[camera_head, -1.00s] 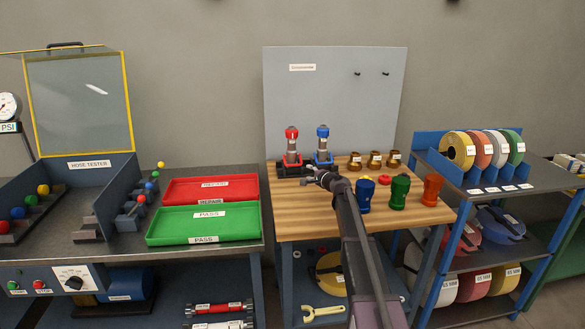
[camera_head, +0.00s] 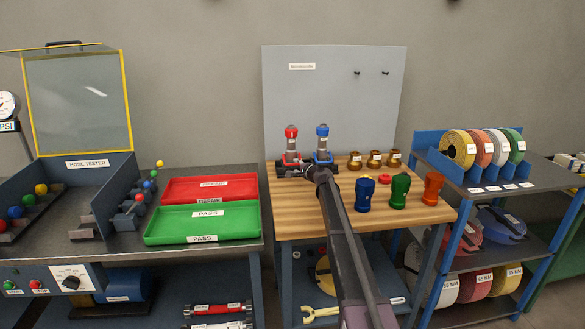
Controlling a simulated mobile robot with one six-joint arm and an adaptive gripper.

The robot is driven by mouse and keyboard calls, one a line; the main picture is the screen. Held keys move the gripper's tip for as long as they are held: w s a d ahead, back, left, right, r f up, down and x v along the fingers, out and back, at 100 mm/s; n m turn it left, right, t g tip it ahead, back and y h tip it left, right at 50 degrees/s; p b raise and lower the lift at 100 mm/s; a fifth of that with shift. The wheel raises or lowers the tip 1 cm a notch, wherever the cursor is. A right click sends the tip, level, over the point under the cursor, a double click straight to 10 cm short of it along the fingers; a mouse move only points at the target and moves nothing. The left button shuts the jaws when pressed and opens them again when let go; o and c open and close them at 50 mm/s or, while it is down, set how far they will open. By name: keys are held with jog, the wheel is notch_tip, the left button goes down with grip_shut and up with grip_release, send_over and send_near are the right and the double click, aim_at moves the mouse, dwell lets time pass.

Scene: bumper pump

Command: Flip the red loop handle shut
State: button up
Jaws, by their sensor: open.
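A red-topped nozzle (camera_head: 291,145) stands upright at the back left of the wooden workbench (camera_head: 345,226), with a red band low on its body. A blue-topped nozzle (camera_head: 323,145) stands beside it on the right. Both sit in a dark holder (camera_head: 282,171). I cannot clearly make out the red loop handle or how far it is swung. My gripper (camera_head: 314,172) is at the holder's front, just below the blue nozzle. It is open and small in view. My arm hides part of the bench and the holder's right front.
Blue (camera_head: 365,194), green (camera_head: 399,191) and orange (camera_head: 432,188) nozzles stand on the bench to the right. Several brass couplings (camera_head: 374,159) line the back. A small red object (camera_head: 385,178) lies between. Red and green trays (camera_head: 203,237) are at left.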

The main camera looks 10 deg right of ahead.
jog(key=shift+b+x, duration=0.3)
jog(key=shift+x, duration=1.75)
grip_shut()
